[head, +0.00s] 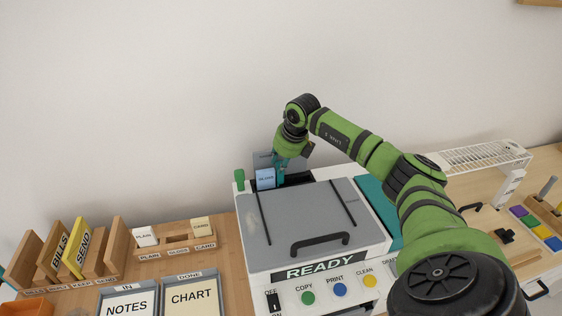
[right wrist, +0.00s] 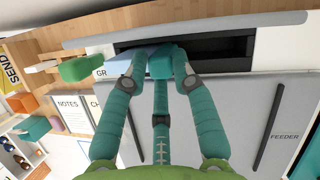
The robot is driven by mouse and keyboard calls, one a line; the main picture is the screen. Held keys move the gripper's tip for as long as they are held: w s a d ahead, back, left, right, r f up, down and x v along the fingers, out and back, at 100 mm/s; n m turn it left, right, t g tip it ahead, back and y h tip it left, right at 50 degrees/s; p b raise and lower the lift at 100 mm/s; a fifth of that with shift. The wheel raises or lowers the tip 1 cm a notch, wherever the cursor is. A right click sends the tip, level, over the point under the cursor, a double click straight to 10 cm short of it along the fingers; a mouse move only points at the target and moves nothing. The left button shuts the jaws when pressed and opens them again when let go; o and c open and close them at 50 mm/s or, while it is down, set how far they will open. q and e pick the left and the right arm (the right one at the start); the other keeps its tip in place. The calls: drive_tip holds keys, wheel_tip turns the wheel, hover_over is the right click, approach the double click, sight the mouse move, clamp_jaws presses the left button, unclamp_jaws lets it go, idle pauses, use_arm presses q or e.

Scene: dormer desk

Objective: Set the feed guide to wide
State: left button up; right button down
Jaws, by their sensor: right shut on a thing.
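The printer (head: 290,215) stands on the desk with a grey lid and a READY display. At its back is a dark feed slot (right wrist: 222,52). A teal block (right wrist: 161,63), which looks like the feed guide, sits in the slot's left part. My right gripper (right wrist: 158,66) is shut on it, with one finger on each side; in the head view the gripper (head: 281,171) is at the printer's back. A light blue labelled piece (head: 265,179) stands just left of the gripper. The guide's width markings are hidden or unreadable. My left gripper is not in view.
A green tab (head: 239,180) stands at the printer's back left corner. The lid handle (head: 320,242) rises at the front. A wooden card holder (head: 178,242) and trays lie to the left. A white rack (head: 485,155) is to the right. The slot's right part is empty.

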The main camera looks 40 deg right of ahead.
drive_tip(key=s+d+b, duration=0.1)
drive_tip(key=d, duration=0.2)
drive_tip(key=s+d+b, duration=0.1)
drive_tip(key=s+d, duration=0.1)
drive_tip(key=d, duration=0.1)
drive_tip(key=s+d+b, duration=0.1)
drive_tip(key=s+d, duration=0.1)
drive_tip(key=d, duration=0.1)
drive_tip(key=c, duration=1)
unclamp_jaws()
drive_tip(key=shift+d, duration=0.1)
drive_tip(key=shift+s+d, duration=0.1)
